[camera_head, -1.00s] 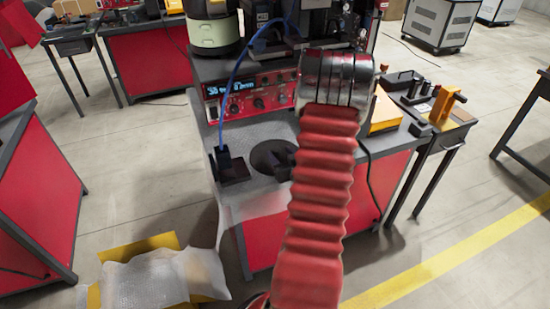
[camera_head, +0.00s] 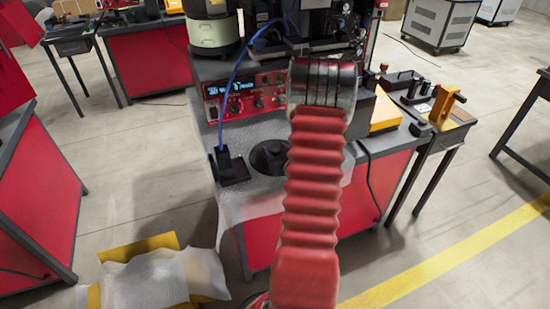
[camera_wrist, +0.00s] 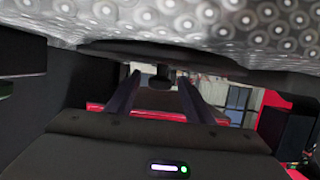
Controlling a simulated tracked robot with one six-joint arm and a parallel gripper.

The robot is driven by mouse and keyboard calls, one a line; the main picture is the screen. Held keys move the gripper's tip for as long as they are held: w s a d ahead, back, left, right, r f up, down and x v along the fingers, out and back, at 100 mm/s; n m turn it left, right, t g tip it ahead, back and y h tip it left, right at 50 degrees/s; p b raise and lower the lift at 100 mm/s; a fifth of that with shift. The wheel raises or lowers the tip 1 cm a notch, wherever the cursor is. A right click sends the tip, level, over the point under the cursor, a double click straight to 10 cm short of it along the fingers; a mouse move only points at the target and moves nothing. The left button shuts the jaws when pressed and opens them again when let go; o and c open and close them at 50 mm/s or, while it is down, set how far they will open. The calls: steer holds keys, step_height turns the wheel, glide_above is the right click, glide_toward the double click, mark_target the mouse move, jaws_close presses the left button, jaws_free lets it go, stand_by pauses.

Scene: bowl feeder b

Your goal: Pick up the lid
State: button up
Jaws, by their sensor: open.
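The lid (camera_head: 258,160) is a dark round disc lying flat on the bubble-wrap-covered bench top, partly hidden by my arm in the head view. In the wrist view the lid (camera_wrist: 150,52) shows edge-on as a dark strip under the bubble wrap, upside down, with its small knob (camera_wrist: 160,83) pointing down. My gripper (camera_wrist: 159,86) is open. Its two dark fingers point toward the lid, one on each side of the knob, with visible gaps. Whether the knob is fully between the fingertips in depth, I cannot tell. My arm hides the gripper in the head view.
A black block with a blue cable (camera_head: 230,168) stands left of the lid. A red control unit (camera_head: 250,96) with a display stands behind it. A green-and-black canister (camera_head: 212,35) is at the back left. A yellow box (camera_head: 386,112) is right of my arm.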

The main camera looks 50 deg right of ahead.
mark_target(276, 149)
steer(key=shift+c, duration=0.2)
jaws_close()
stand_by(0.3)
steer(key=shift+r, duration=0.1)
steer(key=shift+r, duration=4.95)
